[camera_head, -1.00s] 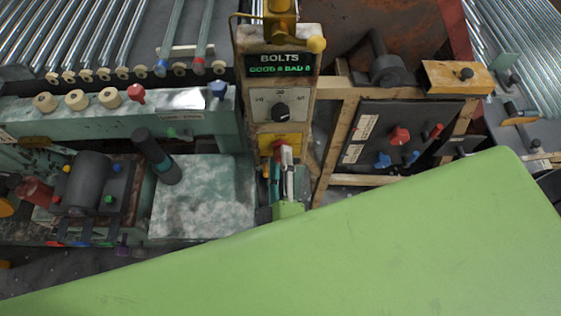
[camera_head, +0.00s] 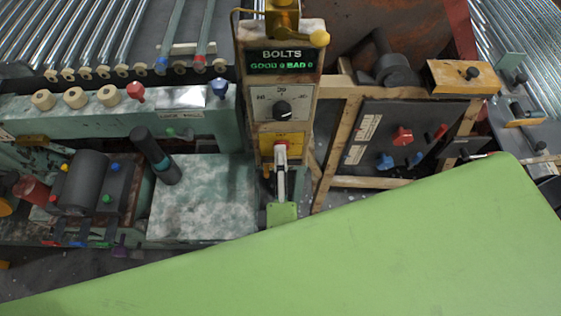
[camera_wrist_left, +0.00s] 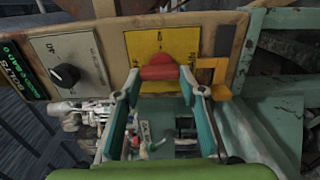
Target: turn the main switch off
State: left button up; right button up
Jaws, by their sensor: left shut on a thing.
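The main switch is a red handle (camera_wrist_left: 159,68) on a yellow plate (camera_wrist_left: 168,47), below the dial on the BOLTS panel. In the head view the yellow plate (camera_head: 293,139) shows, with the red handle (camera_head: 281,148) partly hidden by my gripper. My left gripper (camera_wrist_left: 160,76) is at the switch and shut on the red handle, its teal fingers on either side of it. In the head view my left gripper (camera_head: 281,158) is seen nearly edge-on. My right gripper is not in view.
The black dial (camera_head: 282,108) and the BOLTS display (camera_head: 282,61) sit above the switch. An orange bracket (camera_wrist_left: 211,75) is close beside the plate. A dark panel with red and blue knobs (camera_head: 402,136) stands to the right. My green arm cover fills the foreground.

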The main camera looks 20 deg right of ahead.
pick_arm(q)
jog(key=o, duration=1.1)
jog(key=shift+w+d, duration=0.1)
jog(key=v, duration=0.7)
jog(key=shift+s, duration=0.3)
